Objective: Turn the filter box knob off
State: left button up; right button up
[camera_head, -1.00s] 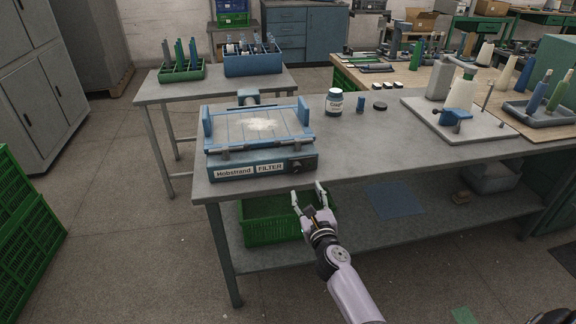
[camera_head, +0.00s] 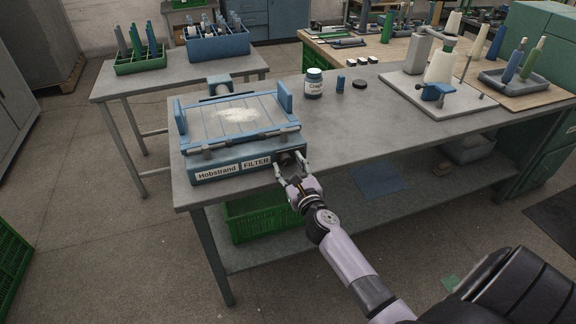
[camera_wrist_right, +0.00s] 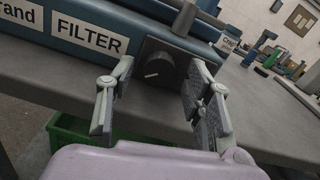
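The filter box (camera_head: 240,137) is a blue unit labelled "Hobstrand FILTER" at the left end of the grey workbench, with white powder on its top. Its dark round knob (camera_wrist_right: 158,68) is on the front face, right of the FILTER label, with a pale pointer mark. In the head view the knob (camera_head: 284,159) is partly hidden by my gripper. My right gripper (camera_head: 291,166) is open in front of the knob. In the right wrist view its fingers (camera_wrist_right: 158,92) stand on either side of the knob, apart from each other; contact cannot be told. My left gripper is not in view.
A white jar (camera_head: 313,84), a blue cylinder (camera_head: 340,84) and a black lid (camera_head: 359,84) stand on the workbench right of the box. A green crate (camera_head: 262,216) sits on the shelf below. The bench's front right is clear.

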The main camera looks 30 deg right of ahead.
grip_shut()
dwell(0.4)
jog(key=shift+n, duration=0.3)
jog(key=shift+r+n+p, duration=0.1)
jog(key=shift+n+p, duration=0.5)
jog(key=shift+n, duration=0.2)
jog(key=n+p, duration=0.1)
jog(key=n, duration=0.1)
jog(key=shift+n, duration=0.4)
jog(key=n+p, duration=0.1)
jog(key=n, duration=0.4)
jog(key=shift+n+p, duration=0.3)
